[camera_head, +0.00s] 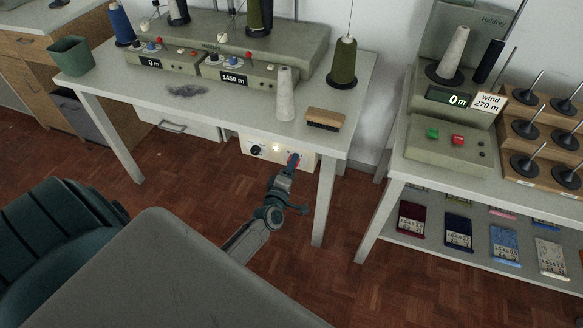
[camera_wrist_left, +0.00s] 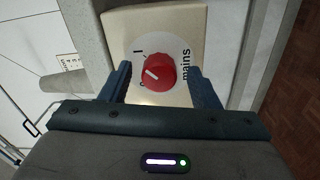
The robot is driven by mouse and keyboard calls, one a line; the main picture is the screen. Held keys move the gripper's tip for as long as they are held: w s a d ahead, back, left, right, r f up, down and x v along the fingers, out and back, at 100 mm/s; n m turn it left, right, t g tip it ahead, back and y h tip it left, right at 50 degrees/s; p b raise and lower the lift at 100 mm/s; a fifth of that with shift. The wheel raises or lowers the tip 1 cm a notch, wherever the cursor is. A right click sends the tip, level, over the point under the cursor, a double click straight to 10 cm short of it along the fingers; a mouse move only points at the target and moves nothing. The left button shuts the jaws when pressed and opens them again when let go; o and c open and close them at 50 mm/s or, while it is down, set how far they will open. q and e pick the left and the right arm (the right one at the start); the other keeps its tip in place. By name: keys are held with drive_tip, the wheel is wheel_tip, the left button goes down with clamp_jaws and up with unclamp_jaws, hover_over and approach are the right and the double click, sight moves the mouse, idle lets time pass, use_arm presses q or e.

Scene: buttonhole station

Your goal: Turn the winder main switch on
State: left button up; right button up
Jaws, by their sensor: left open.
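The winder main switch is a red rotary knob (camera_wrist_left: 153,72) on a white disc lettered "mains", on a cream panel (camera_wrist_left: 190,22). A short white line marks the knob's face; an "I" mark shows at the disc's upper left. In the head view the panel (camera_head: 249,139) hangs under the front edge of the winder table, and a bit of red shows at my left gripper (camera_head: 293,159). In the left wrist view my left gripper (camera_wrist_left: 160,72) is open, a finger on each side of the knob, with gaps. I cannot tell how deep the fingers reach. My right gripper is out of view.
A dark knob (camera_head: 255,150) and a pale lamp (camera_head: 275,148) sit left on the same panel. The table (camera_head: 230,112) bears winder units, cones and a brush (camera_head: 324,119); its leg (camera_head: 324,200) stands right of my arm.

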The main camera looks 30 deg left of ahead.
use_arm(q)
drive_tip(key=v, duration=1)
drive_tip(key=shift+s+d+b, duration=0.15)
drive_tip(key=shift+s+b, duration=0.2)
drive_tip(key=shift+b, duration=0.1)
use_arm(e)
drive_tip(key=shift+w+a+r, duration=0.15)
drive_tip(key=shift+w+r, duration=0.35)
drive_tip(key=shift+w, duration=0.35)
use_arm(q)
drive_tip(key=shift+f, duration=0.15)
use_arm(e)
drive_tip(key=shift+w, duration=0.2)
